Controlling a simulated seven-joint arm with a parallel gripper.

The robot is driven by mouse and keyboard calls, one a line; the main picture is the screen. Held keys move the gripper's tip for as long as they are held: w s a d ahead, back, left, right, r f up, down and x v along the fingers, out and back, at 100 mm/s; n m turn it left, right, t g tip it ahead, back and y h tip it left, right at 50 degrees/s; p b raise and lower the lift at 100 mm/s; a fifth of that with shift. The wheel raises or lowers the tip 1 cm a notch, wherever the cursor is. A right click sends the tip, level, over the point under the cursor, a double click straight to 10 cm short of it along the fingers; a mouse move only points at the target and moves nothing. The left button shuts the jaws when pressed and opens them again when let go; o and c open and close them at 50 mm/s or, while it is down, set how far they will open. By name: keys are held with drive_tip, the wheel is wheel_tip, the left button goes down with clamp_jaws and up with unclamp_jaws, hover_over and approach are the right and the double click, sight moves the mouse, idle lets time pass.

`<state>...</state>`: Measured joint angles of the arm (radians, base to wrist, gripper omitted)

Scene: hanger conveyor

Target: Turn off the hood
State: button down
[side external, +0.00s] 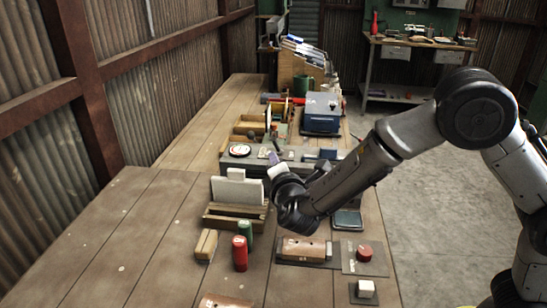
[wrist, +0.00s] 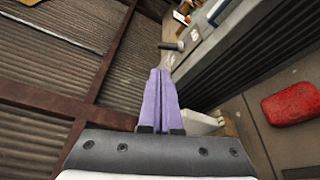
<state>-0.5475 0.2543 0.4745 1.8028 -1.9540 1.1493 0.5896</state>
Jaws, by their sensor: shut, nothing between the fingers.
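My gripper (side external: 273,160) is over the middle of the workbench, close to a long grey unit with a round white dial (side external: 240,150). In the wrist view its two purple fingers (wrist: 161,72) are pressed together, with nothing between them. A small dark-tipped lever (wrist: 171,47) sticks out from the grey unit (wrist: 219,38) just beyond the fingertips. I cannot tell whether the fingers touch it. No part is clearly marked as the hood, and I cannot tell the lever's on or off position.
A wooden holder with a white block (side external: 238,190), a red cylinder (side external: 240,253) and a green cylinder (side external: 245,231) stand nearer. A red button (side external: 364,252) sits on a plate at the right. A blue box (side external: 321,122) is farther back. The bench's left side is clear.

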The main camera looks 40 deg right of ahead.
sight(275, 140)
drive_tip(key=x, duration=0.8)
drive_tip(key=shift+w+d, duration=0.1)
drive_tip(key=shift+d+r+m+t, duration=0.2)
drive_tip(key=shift+m+t, duration=0.1)
drive_tip(key=shift+m, duration=0.5)
drive_tip(key=shift+s+d+r+m+t, duration=0.2)
drive_tip(key=shift+s+m+t, duration=0.15)
drive_tip(key=shift+m, duration=0.35)
drive_tip(key=m, duration=0.2)
drive_tip(key=m+t, duration=0.1)
drive_tip(key=shift+s+d+r+h, duration=0.1)
drive_tip(key=shift+s+d+h, duration=0.25)
drive_tip(key=shift+s+h, duration=0.05)
drive_tip(key=v, duration=1)
drive_tip(key=shift+f, duration=0.3)
drive_tip(key=shift+w+a, duration=0.1)
